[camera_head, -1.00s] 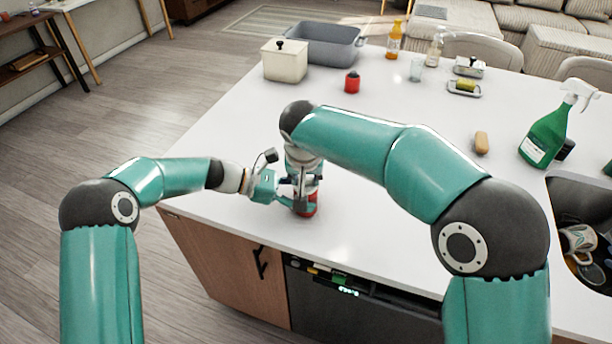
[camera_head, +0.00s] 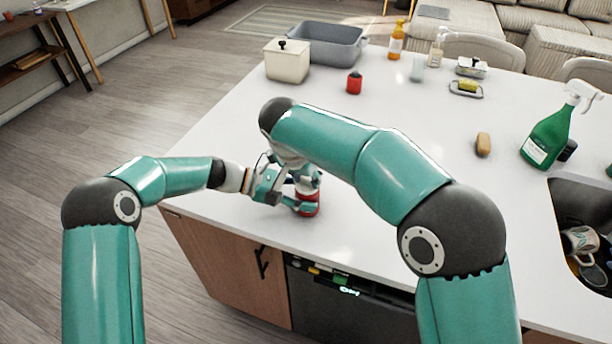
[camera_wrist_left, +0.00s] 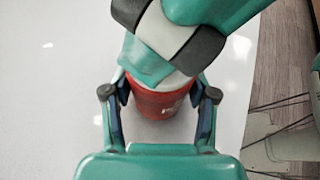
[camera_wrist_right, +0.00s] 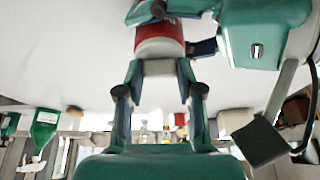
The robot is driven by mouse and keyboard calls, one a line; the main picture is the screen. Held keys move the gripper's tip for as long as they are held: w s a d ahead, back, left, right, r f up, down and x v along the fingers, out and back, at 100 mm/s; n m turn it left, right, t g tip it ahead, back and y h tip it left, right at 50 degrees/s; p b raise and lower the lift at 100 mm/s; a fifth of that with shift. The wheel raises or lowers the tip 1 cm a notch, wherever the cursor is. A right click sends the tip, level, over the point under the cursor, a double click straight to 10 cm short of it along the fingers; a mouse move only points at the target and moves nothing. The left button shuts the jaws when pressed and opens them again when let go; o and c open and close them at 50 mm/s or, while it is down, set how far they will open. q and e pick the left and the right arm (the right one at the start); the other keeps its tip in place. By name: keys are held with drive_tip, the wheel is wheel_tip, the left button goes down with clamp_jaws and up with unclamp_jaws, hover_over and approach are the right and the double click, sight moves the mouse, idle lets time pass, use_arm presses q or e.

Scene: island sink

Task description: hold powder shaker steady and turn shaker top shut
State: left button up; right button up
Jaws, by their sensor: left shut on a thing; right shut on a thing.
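The powder shaker (camera_head: 309,203) is red and stands upright on the white counter near its front left edge. Its red body also shows in the left wrist view (camera_wrist_left: 158,102), and in the right wrist view (camera_wrist_right: 160,32) with a pale top (camera_wrist_right: 160,50). My left gripper (camera_head: 300,205) is shut around the shaker's body from the left, low down. My right gripper (camera_wrist_right: 158,70) comes from above and is shut on the shaker's top. In the head view my right arm hides most of the top and the right fingertips.
A red container (camera_head: 354,83), a white lidded box (camera_head: 287,62) and a grey tub (camera_head: 328,40) stand farther back. A green spray bottle (camera_head: 546,138) and a brown sponge or brush (camera_head: 483,144) are at the right, near the sink (camera_head: 565,195). The counter around the shaker is clear.

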sight(307, 180)
use_arm(q)
drive_tip(key=shift+w+a, duration=0.1)
drive_tip(key=shift+w, duration=0.1)
use_arm(e)
drive_tip(key=shift+s+d+f, duration=0.1)
drive_tip(key=shift+s+f, duration=0.05)
drive_tip(key=o, duration=1.2)
drive_tip(key=shift+c, duration=0.2)
use_arm(q)
drive_tip(key=shift+s, duration=0.1)
use_arm(e)
drive_tip(key=shift+w+r, duration=0.2)
drive_tip(key=shift+r, duration=0.35)
wheel_tip(307, 180, up, 9)
drive_tip(key=shift+f, duration=0.1)
